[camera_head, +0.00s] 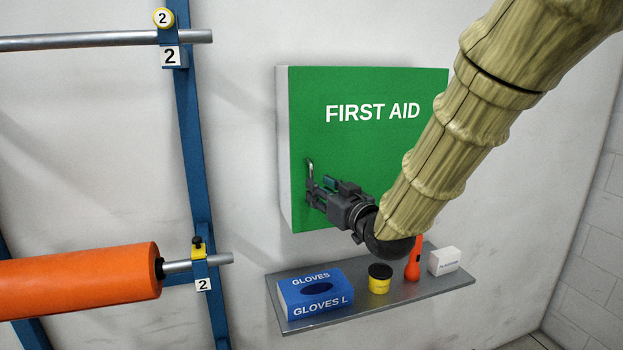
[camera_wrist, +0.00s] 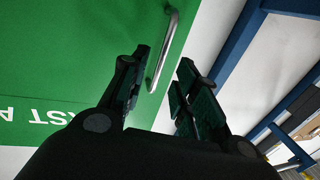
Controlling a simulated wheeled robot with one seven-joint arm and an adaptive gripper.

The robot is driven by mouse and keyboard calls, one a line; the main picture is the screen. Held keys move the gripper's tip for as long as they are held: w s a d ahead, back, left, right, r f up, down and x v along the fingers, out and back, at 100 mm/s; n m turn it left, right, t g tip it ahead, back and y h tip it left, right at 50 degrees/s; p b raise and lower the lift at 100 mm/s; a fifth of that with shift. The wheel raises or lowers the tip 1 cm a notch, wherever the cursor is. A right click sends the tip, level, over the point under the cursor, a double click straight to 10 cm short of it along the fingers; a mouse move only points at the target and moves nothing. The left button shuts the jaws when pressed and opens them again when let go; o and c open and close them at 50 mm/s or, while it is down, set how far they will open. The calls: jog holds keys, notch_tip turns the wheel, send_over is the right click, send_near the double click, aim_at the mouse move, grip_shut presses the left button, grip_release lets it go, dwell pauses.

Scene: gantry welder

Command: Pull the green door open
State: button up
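The green door (camera_head: 345,150) of the first aid cabinet is on the wall, and it looks closed. It also fills the left of the wrist view (camera_wrist: 60,60). Its metal handle (camera_head: 310,170) is at the door's left edge. In the wrist view the handle (camera_wrist: 165,50) stretches down between my two fingers. My gripper (camera_head: 315,192) is at the lower part of the handle. The wrist view shows the fingers (camera_wrist: 160,90) apart, one on each side of the handle, with gaps to it.
Below the cabinet is a grey shelf (camera_head: 365,306) with a blue glove box (camera_head: 316,293), a yellow tub (camera_head: 379,279), an orange flashlight (camera_head: 413,262) and a white box (camera_head: 444,260). A blue rack (camera_head: 195,150) with an orange roll (camera_head: 80,280) stands at left.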

jog(key=shift+p+x, duration=0.75)
jog(key=shift+x, duration=1.7)
grip_shut()
